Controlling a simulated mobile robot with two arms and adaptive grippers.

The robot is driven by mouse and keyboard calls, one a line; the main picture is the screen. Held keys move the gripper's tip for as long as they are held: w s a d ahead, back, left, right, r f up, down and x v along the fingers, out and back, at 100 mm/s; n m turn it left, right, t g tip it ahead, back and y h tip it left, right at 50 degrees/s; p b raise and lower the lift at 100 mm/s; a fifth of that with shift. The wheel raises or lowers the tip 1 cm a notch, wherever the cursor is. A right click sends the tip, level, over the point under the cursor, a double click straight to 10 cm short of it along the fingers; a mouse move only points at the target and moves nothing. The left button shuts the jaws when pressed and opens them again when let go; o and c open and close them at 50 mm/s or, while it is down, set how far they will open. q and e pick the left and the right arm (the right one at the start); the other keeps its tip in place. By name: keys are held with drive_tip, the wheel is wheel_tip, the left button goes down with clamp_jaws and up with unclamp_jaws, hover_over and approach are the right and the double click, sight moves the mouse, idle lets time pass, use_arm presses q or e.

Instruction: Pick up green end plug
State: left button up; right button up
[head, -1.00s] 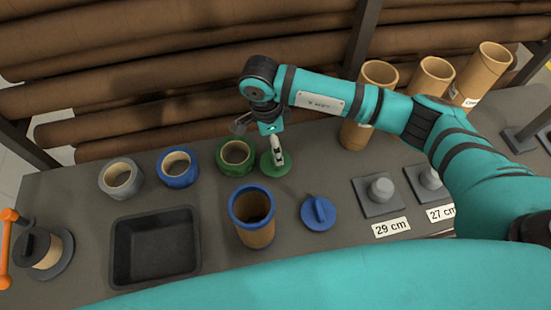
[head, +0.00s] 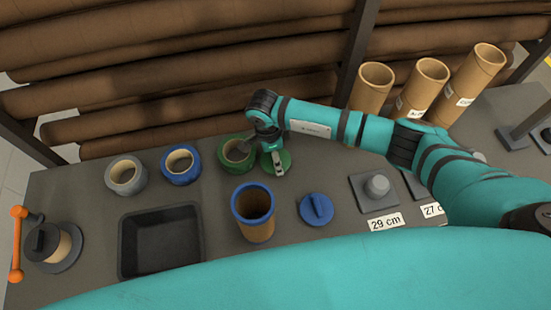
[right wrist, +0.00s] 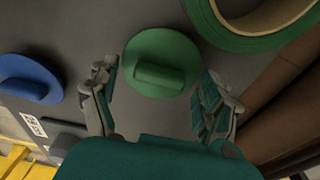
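The green end plug (head: 285,157), a round disc with a raised grip bar, lies on the grey table beside the green tape roll. In the right wrist view the plug (right wrist: 162,62) shows almost whole, with its bar across the middle. My right gripper (head: 278,172) is over the plug in the head view and hides part of it. In the right wrist view my right gripper (right wrist: 160,95) is open, one finger on each side of the plug, with nothing between them but the plug below. Contact with the plug cannot be told. My left gripper is not in view.
The green tape roll (head: 223,158) stands close to the plug. A tube with a blue rim (head: 236,197) and a blue end plug (head: 316,209) are nearer. A black tray (head: 125,245) is at the left. Cardboard tubes (head: 371,90) stand at the back right.

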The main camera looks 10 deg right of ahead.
drive_tip(key=c, duration=1.1)
drive_tip(key=shift+r, duration=0.1)
drive_tip(key=shift+c, duration=0.2)
